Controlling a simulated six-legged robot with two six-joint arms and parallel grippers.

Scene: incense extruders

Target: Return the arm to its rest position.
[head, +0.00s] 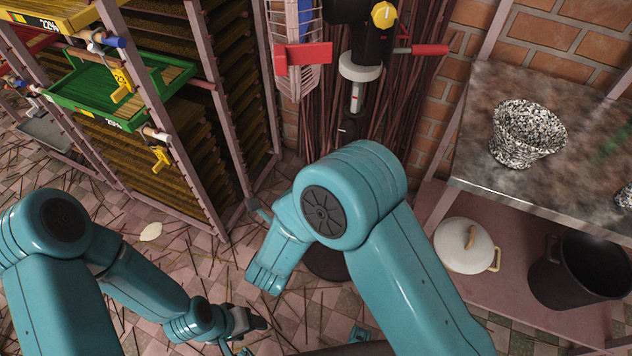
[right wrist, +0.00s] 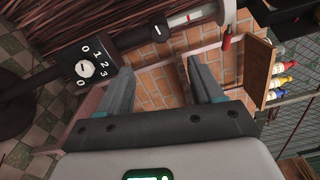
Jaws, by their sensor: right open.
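My right arm (head: 385,245) comes up from the bottom of the head view, bends at a raised elbow and points down and left. Its hand is mostly hidden there. In the right wrist view my right gripper (right wrist: 161,88) is open, its two fingers apart with nothing between them. Brick wall shows beyond the gap. My left arm (head: 55,290) reaches from the left, low over the floor. My left gripper (head: 247,322) is near the bottom middle; its fingers are too small and dark to judge.
A black extruder (head: 368,45) with a yellow knob stands at the back centre. A rack (head: 205,100) holds a green tray (head: 115,88) at left. At right, a table (head: 480,150) bears a speckled pot (head: 525,135). A white lidded pot (head: 464,246) and a black pot (head: 575,275) sit below.

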